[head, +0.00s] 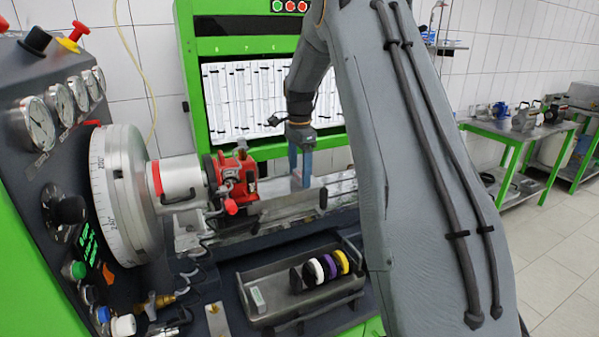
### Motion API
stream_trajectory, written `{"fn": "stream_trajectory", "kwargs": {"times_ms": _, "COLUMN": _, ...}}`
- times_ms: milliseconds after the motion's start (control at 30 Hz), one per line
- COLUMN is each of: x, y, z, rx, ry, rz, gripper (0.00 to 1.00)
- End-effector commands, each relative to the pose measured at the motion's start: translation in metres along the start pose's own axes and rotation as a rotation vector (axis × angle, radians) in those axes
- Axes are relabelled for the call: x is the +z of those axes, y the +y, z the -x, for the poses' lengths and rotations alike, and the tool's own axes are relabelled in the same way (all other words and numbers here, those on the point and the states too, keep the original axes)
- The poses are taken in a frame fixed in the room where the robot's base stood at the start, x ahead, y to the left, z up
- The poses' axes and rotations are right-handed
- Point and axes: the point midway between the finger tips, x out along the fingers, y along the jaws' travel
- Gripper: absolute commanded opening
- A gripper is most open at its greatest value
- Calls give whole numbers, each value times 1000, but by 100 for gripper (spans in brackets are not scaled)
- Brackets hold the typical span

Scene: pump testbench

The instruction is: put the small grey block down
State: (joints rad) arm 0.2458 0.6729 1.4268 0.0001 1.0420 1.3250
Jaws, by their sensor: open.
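My gripper (300,178) hangs down over the metal bed (335,190) of the testbench, to the right of the red pump. Its two blue fingers are open, with no block visible between them. A small light grey block (257,299) stands in the left end of the metal tray (300,318), in front of and below my gripper and well apart from it. It looks like the small grey block. My arm covers the right part of the bench.
Several discs (322,270), black, white, purple and yellow, stand in a row in the tray. The red pump (232,178) is mounted beside the large graduated dial (118,195). A gauge panel (45,130) borders the left. A green-framed table (520,135) stands far right.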

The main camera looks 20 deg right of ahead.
Motion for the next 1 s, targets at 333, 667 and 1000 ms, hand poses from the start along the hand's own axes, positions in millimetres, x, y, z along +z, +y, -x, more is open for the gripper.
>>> {"fn": "stream_trajectory", "kwargs": {"times_ms": 333, "x": 0, "y": -2, "z": 50, "rx": -7, "ry": 2, "rz": 0, "gripper": 68}}
{"fn": "stream_trajectory", "kwargs": {"times_ms": 667, "x": 0, "y": -2, "z": 108, "rx": -3, "ry": 1, "rz": 0, "gripper": 68}}
{"fn": "stream_trajectory", "kwargs": {"times_ms": 1000, "x": 1, "y": 0, "z": 122, "rx": -1, "ry": 0, "rz": 6, "gripper": 68}}
